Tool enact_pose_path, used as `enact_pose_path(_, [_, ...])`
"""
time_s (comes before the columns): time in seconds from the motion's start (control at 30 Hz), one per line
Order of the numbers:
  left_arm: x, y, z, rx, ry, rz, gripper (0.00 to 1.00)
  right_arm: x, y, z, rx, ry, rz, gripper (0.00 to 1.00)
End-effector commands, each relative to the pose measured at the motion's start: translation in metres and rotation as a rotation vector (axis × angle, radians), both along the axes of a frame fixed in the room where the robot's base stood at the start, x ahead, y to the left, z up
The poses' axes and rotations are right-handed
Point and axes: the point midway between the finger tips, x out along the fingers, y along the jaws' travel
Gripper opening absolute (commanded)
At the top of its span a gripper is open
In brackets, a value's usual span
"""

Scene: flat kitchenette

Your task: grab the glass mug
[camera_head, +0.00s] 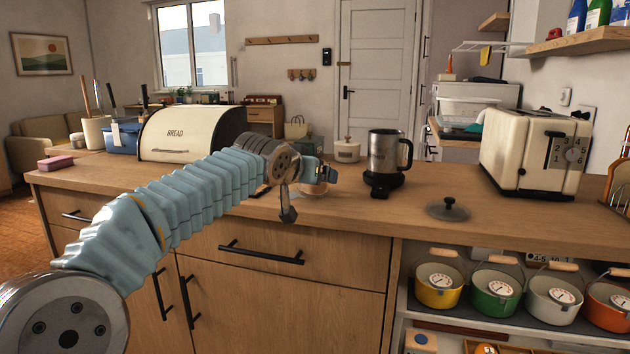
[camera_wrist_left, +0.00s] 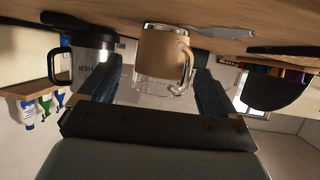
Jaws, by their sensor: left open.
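The glass mug (camera_head: 313,190) stands on the wooden counter, mostly hidden behind my left gripper (camera_head: 322,174) in the head view. In the left wrist view, which is upside down, the glass mug (camera_wrist_left: 163,55) shows clearly, with tan contents, a clear rim and a glass handle on the right side of the picture. My left gripper (camera_wrist_left: 158,88) is open, with one dark finger on each side of the mug in that picture. I cannot tell whether either finger touches the mug or how deep it sits between them. My right gripper is in neither view.
A steel kettle (camera_head: 385,154) on a black base stands close to the right of the mug. A dark lid (camera_head: 447,208) and a cream toaster (camera_head: 535,152) are further right. A cream bread box (camera_head: 190,134) stands to the left. Cutlery (camera_wrist_left: 225,32) lies beside the mug.

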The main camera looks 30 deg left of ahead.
Motion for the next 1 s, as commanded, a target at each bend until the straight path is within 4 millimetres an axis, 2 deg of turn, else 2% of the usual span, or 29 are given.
enact_pose_path(0.1, [0.019, 0.003, -0.008, -0.001, 0.004, -0.001, 0.91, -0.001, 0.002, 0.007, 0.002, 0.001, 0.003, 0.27])
enact_pose_path(0.2, [0.029, 0.005, -0.012, -0.001, 0.002, -0.001, 0.91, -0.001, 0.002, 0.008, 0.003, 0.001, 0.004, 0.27])
enact_pose_path(0.47, [0.032, 0.005, -0.014, 0.0, 0.001, 0.0, 0.91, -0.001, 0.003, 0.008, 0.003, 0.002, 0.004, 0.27])
enact_pose_path(0.9, [0.032, 0.005, -0.014, 0.0, 0.001, 0.0, 0.27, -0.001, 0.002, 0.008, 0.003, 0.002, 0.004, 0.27])
enact_pose_path(1.0, [0.032, 0.005, -0.013, 0.0, -0.001, -0.001, 0.26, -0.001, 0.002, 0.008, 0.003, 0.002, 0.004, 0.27])
